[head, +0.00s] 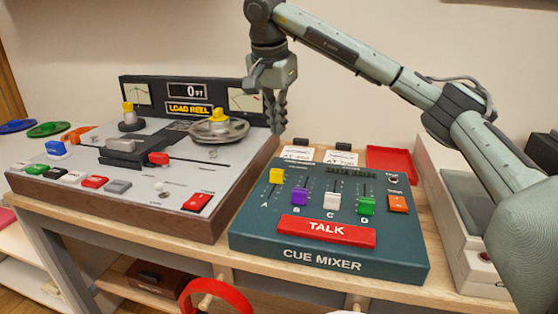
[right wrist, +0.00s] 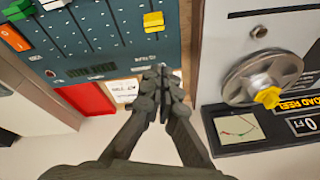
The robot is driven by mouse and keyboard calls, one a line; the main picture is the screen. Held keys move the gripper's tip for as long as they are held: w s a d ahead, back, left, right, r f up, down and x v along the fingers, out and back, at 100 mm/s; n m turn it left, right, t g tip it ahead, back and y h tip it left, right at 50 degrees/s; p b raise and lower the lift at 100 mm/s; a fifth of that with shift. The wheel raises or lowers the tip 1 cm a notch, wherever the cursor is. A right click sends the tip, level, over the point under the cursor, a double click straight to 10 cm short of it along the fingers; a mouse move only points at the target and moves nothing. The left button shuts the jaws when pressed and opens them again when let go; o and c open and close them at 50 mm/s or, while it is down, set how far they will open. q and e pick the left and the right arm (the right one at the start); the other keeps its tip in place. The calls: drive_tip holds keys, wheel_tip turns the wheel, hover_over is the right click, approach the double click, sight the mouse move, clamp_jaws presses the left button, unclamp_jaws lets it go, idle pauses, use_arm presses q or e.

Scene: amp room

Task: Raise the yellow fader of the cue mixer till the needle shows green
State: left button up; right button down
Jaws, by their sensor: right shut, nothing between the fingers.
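The cue mixer (head: 325,265) is a dark teal box on the table. My right gripper (head: 277,128) is shut and empty, above and behind the mixer's far left corner. In the right wrist view its fingertips (right wrist: 163,75) are together, apart from the yellow fader. A needle meter (head: 243,99) is on the tape deck's back panel; its face (right wrist: 240,127) has red and green marks, but the needle's zone is too small to read. My left gripper is out of view.
Purple (head: 300,197), white (head: 331,202) and green (head: 366,205) faders stand beside the yellow one. A red TALK bar (head: 327,231) lies in front. The tape deck (head: 130,190) with its reel (head: 219,131) is left. A red tray (head: 392,163) is behind the mixer.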

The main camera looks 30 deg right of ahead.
sight(278, 170)
drive_tip(key=w+d+f+n, duration=0.1)
drive_tip(key=f, duration=0.2)
drive_tip(key=d+f+n, duration=0.1)
drive_tip(key=f, duration=0.2)
drive_tip(key=w+d+f+n, duration=0.1)
drive_tip(key=f+n, duration=0.1)
drive_tip(key=f, duration=0.1)
drive_tip(key=shift+w+d+f, duration=0.15)
drive_tip(key=shift+w+d, duration=0.15)
drive_tip(key=shift+w, duration=0.05)
drive_tip(key=shift+s+a+f, duration=0.15)
drive_tip(key=shift+a, duration=0.15)
drive_tip(key=shift+s+a, duration=0.8)
drive_tip(key=shift+a, duration=0.1)
drive_tip(key=shift+s+a, duration=0.25)
drive_tip(key=shift+a, duration=0.05)
drive_tip(key=shift+s+a, duration=0.1)
drive_tip(key=shift+s+a+p, duration=0.25)
drive_tip(key=shift+p, duration=0.15)
drive_tip(key=shift+s+a, duration=0.15)
drive_tip(key=shift+a, duration=0.1)
drive_tip(key=shift+d, duration=0.15)
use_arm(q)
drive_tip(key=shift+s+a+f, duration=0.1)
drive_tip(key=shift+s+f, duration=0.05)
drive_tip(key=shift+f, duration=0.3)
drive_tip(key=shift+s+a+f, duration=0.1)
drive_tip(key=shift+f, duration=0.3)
